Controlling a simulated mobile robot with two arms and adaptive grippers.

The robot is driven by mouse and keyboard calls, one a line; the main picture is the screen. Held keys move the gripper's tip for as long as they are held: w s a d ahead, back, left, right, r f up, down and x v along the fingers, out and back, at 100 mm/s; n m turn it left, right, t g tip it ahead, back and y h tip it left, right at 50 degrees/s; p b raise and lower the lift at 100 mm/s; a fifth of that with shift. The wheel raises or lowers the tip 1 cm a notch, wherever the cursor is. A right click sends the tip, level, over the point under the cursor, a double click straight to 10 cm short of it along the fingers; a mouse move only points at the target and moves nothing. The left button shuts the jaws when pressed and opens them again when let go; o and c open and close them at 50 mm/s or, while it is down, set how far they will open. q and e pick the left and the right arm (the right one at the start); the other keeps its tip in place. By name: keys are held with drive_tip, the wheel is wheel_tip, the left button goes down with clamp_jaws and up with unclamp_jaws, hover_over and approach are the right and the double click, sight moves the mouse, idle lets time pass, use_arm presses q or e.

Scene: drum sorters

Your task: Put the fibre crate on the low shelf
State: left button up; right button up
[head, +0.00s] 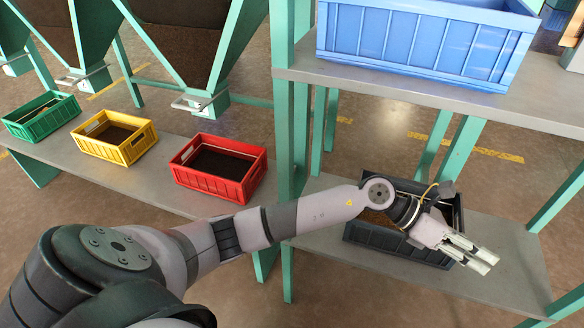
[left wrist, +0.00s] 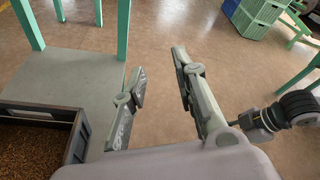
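A dark grey crate (head: 395,237) stands on the low grey shelf (head: 490,285) at the right in the head view. In the left wrist view the dark crate (left wrist: 75,140) is at the lower left and holds brown loose material. I cannot read a label that names it as fibre. My left gripper (head: 488,262) hangs over the crate's right side in the head view, and my arm hides part of the crate. In the left wrist view the gripper (left wrist: 160,65) is open and empty, its fingers apart beside the crate.
A blue crate (head: 420,45) stands on the upper shelf (head: 530,93). Red (head: 218,180), yellow (head: 113,148) and green (head: 40,125) crates stand on the left bench (head: 160,180) under hoppers. Teal posts (head: 283,120) flank the shelves. The low shelf's right part is clear.

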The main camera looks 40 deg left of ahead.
use_arm(q)
drive_tip(key=w+a+r+n+t+h, duration=0.1)
drive_tip(key=a+r+n+t, duration=0.1)
drive_tip(key=r+n+t, duration=0.35)
drive_tip(key=w+a+r+n+t, duration=0.1)
drive_tip(key=a+r+n+t, duration=0.2)
drive_tip(key=n+t, duration=0.5)
drive_tip(key=a+f+n+y, duration=1.3)
drive_tip(key=a+n, duration=0.1)
drive_tip(key=n, duration=0.6)
drive_tip(key=s+a+f+n+g+y, duration=0.2)
drive_tip(key=s+a+f+n+g, duration=0.15)
drive_tip(key=f, duration=0.25)
drive_tip(key=s+a+f+n+g+y, duration=0.1)
drive_tip(key=s+a+f+n+g, duration=0.1)
drive_tip(key=s+f, duration=0.35)
drive_tip(key=s+f+n+g, duration=0.2)
drive_tip(key=s+f+g, duration=0.2)
drive_tip(key=s, duration=0.5)
drive_tip(key=s+f+n+g, duration=0.3)
drive_tip(key=s+f+g, duration=0.1)
drive_tip(key=s+f, duration=0.5)
drive_tip(key=shift+a+f+h, duration=0.15)
drive_tip(key=shift+a+h, duration=0.2)
drive_tip(key=shift+h, duration=0.05)
